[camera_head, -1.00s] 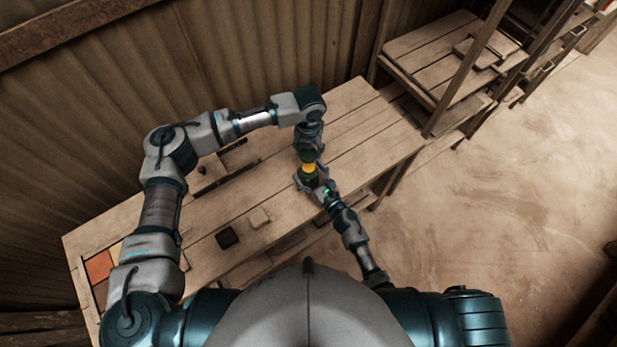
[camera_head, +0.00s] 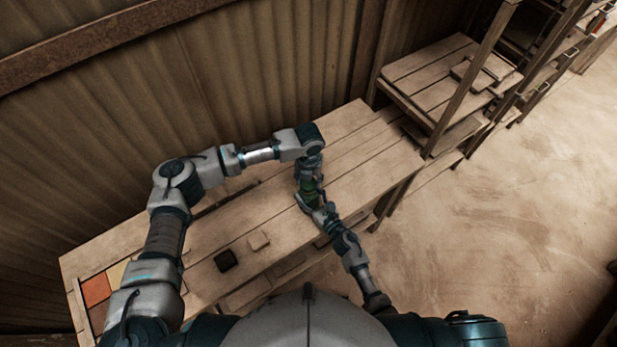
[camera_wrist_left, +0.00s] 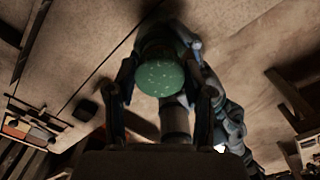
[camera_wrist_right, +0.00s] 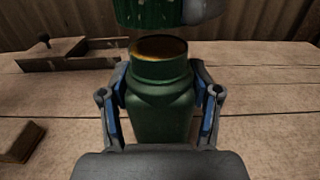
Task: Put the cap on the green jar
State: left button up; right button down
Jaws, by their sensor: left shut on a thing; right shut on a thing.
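The green jar (camera_wrist_right: 160,105) stands upright in the right wrist view, its round mouth open with yellow inside. My right gripper (camera_wrist_right: 160,95) is shut on the jar's sides; it also shows in the head view (camera_head: 314,205). The green ribbed cap (camera_wrist_right: 150,12) hangs above the jar's mouth with a visible gap, cut off by the top edge. In the left wrist view the cap's speckled round top (camera_wrist_left: 160,78) sits between the fingers of my left gripper (camera_wrist_left: 160,88), which is shut on it. In the head view my left gripper (camera_head: 308,175) is directly over the jar.
Coloured tiles (camera_head: 97,290) lie at the table's left end. A shelf (camera_head: 440,75) stands beyond the right end. The table right of the grippers is clear.

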aim_at(308, 198)
pick_arm(q)
jog(key=shift+f, duration=0.1)
jog(key=shift+f, duration=0.8)
jog(key=shift+f, duration=0.55)
dwell(0.4)
jog(key=m, duration=0.9)
jog(key=shift+s+d+m, duration=0.1)
jog(key=shift+m, duration=0.3)
jog(key=o, duration=0.7)
